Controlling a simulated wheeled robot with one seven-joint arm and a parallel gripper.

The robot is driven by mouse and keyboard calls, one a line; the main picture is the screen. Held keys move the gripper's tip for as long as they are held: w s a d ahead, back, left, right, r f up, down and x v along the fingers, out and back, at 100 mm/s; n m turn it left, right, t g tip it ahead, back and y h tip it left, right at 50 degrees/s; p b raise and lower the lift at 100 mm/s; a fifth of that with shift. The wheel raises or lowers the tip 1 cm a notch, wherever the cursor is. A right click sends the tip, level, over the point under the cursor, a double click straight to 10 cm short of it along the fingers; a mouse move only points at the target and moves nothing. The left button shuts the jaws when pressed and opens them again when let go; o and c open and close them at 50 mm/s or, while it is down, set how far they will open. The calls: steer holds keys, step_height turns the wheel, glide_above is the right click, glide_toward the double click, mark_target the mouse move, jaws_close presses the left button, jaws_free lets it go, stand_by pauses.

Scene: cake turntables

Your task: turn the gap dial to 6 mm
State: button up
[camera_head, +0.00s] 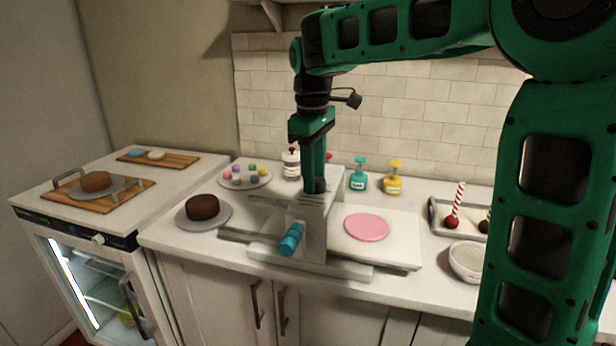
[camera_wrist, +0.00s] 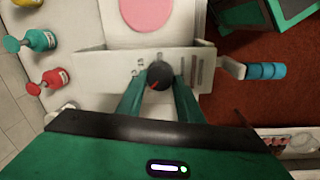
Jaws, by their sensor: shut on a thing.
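The gap dial (camera_wrist: 160,74) is a round black knob with a red pointer line, on top of the white sheeter's housing (camera_wrist: 115,65). The pointer points to the lower left in the wrist view. Grey marks of differing size lie beside the dial, too small to read. My gripper (camera_wrist: 159,82) points down with its two green fingers on either side of the dial, shut on it. In the head view my gripper (camera_head: 316,188) stands on top of the sheeter (camera_head: 313,240) and hides the dial.
A teal crank handle (camera_head: 291,240) sticks out at the sheeter's front. A pink disc (camera_head: 367,227) lies on its right-hand bed. Bottles (camera_head: 358,178) stand behind. A brown cake (camera_head: 203,206) is left, a white bowl (camera_head: 467,260) right.

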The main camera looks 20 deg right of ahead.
steer(key=shift+d, duration=0.2)
steer(key=o, duration=1.1)
steer(key=shift+c, duration=0.2)
steer(key=r, duration=0.7)
steer(key=shift+a+r, duration=0.35)
steer(key=shift+r, duration=1.2)
steer(key=shift+d+r, duration=0.1)
